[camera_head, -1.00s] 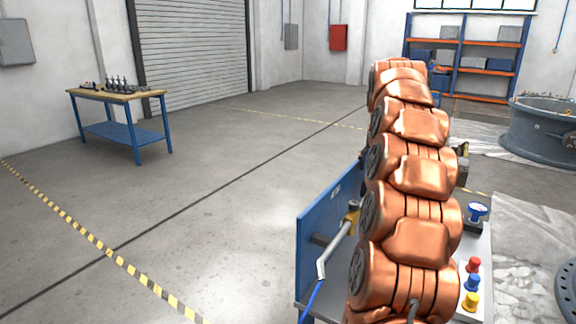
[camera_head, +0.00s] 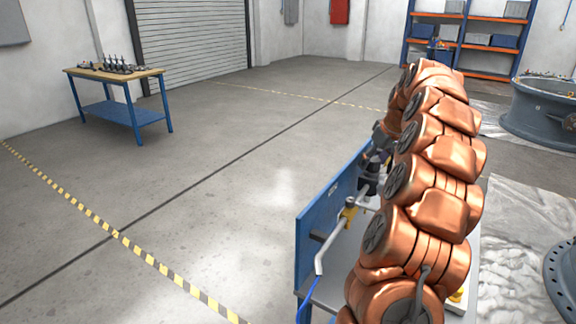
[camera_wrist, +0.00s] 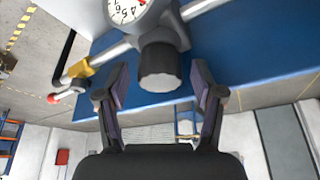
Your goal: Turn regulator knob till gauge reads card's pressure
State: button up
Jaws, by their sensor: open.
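In the wrist view the black regulator knob (camera_wrist: 160,68) hangs from the grey regulator body, in front of the blue panel (camera_wrist: 235,55). The white gauge (camera_wrist: 124,10) sits just above it and is cut by the top edge; some digits show, but I cannot tell its reading. My gripper (camera_wrist: 158,85) is open, one finger to each side of the knob's end, with gaps between. In the head view my arm reaches over the bench toward the blue panel (camera_head: 325,215), and the gripper is mostly hidden behind the arm. The pressure card is not visible.
A workbench (camera_head: 113,73) stands far left. Shelves (camera_head: 465,35) and a large round flange (camera_head: 540,108) are at right. The floor at left is clear.

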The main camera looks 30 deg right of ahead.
jog(key=n+p, duration=0.1)
jog(key=p, duration=0.1)
jog(key=n+y+p, duration=0.1)
jog(key=n, duration=0.1)
jog(key=n+y+p, duration=0.1)
jog(key=n+p, duration=0.1)
jog(key=shift+r+p, duration=0.3)
jog(key=shift+p, duration=0.05)
jog(key=shift+n+p, duration=0.3)
jog(key=shift+p, duration=0.05)
jog(key=shift+d+f+g, duration=0.1)
jog(key=shift+f+g, duration=0.1)
jog(key=shift+g, duration=0.1)
jog(key=shift+b+v, duration=1)
jog(key=shift+v, duration=2)
jog(key=w+a+r+g+y, duration=0.1)
jog(key=w+a+r+y, duration=0.15)
jog(key=a, duration=1.45)
jog(key=s+a+g, duration=0.1)
jog(key=s+a, duration=0.1)
jog(key=a, duration=0.5)
jog(key=s+a+f+h+b, duration=0.1)
jog(key=s+a, duration=0.2)
jog(key=a, duration=0.5)
jog(key=shift+f+m+g, duration=0.3)
jog(key=shift+m+g, duration=0.1)
